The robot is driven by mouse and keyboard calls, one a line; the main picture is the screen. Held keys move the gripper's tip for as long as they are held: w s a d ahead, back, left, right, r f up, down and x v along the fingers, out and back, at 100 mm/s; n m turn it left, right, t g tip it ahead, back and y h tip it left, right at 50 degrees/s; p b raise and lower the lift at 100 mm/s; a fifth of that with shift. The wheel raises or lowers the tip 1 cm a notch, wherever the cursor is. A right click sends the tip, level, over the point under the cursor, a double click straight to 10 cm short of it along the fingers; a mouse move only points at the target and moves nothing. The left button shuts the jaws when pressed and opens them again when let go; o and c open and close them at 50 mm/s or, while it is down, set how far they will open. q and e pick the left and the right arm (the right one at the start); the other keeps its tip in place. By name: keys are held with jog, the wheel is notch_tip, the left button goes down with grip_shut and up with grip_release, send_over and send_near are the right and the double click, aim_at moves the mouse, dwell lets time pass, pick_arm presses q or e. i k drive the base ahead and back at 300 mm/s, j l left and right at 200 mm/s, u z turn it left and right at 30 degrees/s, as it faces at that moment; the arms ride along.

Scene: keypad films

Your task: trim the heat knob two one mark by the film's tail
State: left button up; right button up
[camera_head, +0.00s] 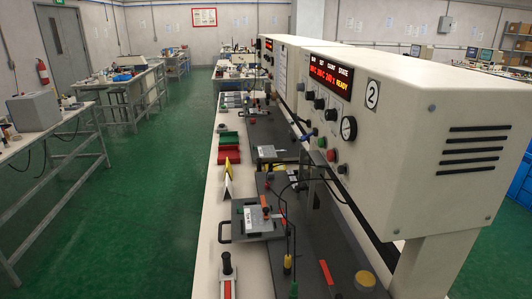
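The machine marked 2 (440,135) stands at the right, its control panel facing the bench. Its lit display (331,82) ends in the word READY; its smaller digits are hard to read. Several black knobs show under the display: one at the left (309,95), one in the middle (319,103) and one at the right (331,115). I cannot tell which is the heat knob or read its marks. A grey fixture plate (235,222) with a pale labelled piece sits on the bench; no film tail can be made out. Neither of my grippers shows.
A round gauge (348,128) is right of the knobs. The green floor (130,220) is open.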

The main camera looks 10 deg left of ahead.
aim_at(309, 95)
jog(key=j+z, duration=0.3)
jog(key=j, duration=0.2)
jog(key=j+z, duration=0.25)
jog(key=j, duration=0.3)
jog(key=k+j+z, duration=0.1)
jog(key=j+z, duration=0.2)
jog(key=j, duration=0.2)
jog(key=k+j+z, duration=0.1)
jog(key=j+z, duration=0.15)
jog(key=j, duration=0.25)
